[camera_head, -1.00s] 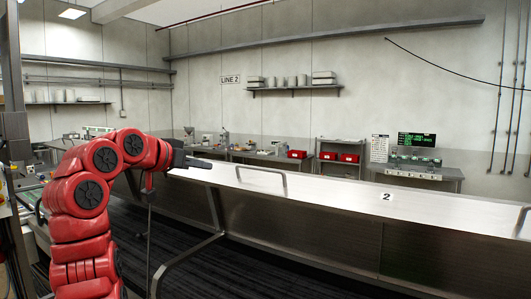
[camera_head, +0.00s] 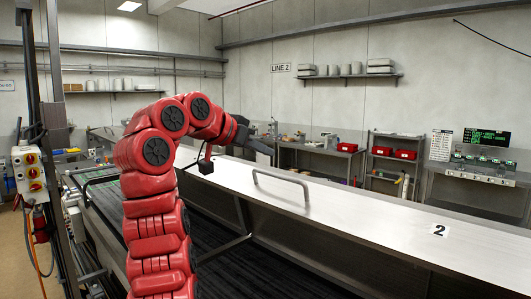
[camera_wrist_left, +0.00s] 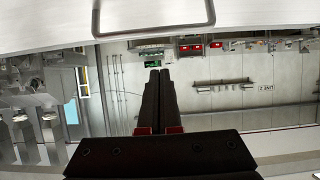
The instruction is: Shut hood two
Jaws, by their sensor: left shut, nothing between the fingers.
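Hood two (camera_head: 350,213) is a long brushed-metal cover marked with a black "2" label (camera_head: 439,230). It runs from the middle to the right of the head view, its near edge raised above a dark bed with a slanted strut beneath. A bar handle (camera_head: 283,180) stands on its face. My left gripper (camera_head: 265,149) is shut and empty, above the hood's far left part, left of the handle and apart from it. In the left wrist view its fingers (camera_wrist_left: 158,75) are together, and the handle (camera_wrist_left: 155,28) shows above them. My right gripper is not in view.
A control box with buttons (camera_head: 29,171) stands on a post at the left. The dark slatted bed (camera_head: 262,262) lies below the hood. Benches, a rack with red bins (camera_head: 393,153) and a display (camera_head: 487,138) line the back wall. The air above the hood is mostly clear.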

